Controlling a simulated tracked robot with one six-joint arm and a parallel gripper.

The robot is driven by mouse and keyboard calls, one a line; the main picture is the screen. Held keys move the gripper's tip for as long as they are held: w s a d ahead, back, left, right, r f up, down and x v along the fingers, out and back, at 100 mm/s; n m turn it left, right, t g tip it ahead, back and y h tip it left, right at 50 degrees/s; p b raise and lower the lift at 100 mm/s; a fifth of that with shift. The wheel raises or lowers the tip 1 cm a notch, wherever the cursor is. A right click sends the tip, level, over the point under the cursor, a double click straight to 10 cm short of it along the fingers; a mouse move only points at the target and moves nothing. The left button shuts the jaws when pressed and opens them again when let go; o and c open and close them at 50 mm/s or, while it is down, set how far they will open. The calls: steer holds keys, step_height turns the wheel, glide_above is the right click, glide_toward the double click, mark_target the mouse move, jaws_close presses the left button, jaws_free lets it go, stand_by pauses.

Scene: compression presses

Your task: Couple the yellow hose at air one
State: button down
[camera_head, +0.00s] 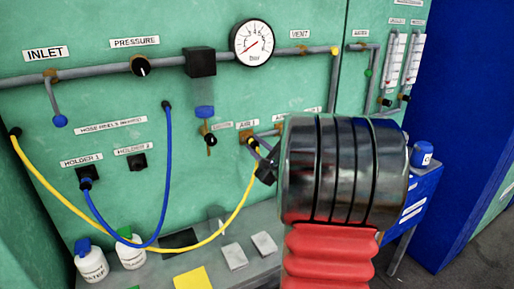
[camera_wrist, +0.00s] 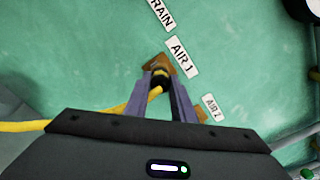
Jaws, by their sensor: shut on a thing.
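The yellow hose (camera_head: 120,240) runs from a fitting at the far left of the green panel, sags low, and rises to my gripper (camera_head: 258,152). In the wrist view my gripper (camera_wrist: 161,84) is shut on the black end of the yellow hose (camera_wrist: 138,101). The brass air one port (camera_head: 246,136) is right at the fingertips, under the AIR 1 label (camera_wrist: 181,57). In the wrist view the hose end overlaps the brass port (camera_wrist: 157,64). I cannot tell whether it is seated or just in front.
A blue hose (camera_head: 166,160) hangs from the panel to holder 1 (camera_head: 86,176); holder 2 (camera_head: 136,161) looks empty. A valve with a blue handle (camera_head: 205,112) is left of air one. The AIR 2 label (camera_wrist: 212,108) is close on the right. Bottles (camera_head: 92,262) stand on the bench.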

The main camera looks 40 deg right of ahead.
steer(key=c, duration=1.4)
jaws_free()
steer(key=shift+c, duration=0.2)
steer(key=v, duration=1.3)
steer(key=shift+s+a, duration=0.15)
steer(key=shift+s, duration=0.2)
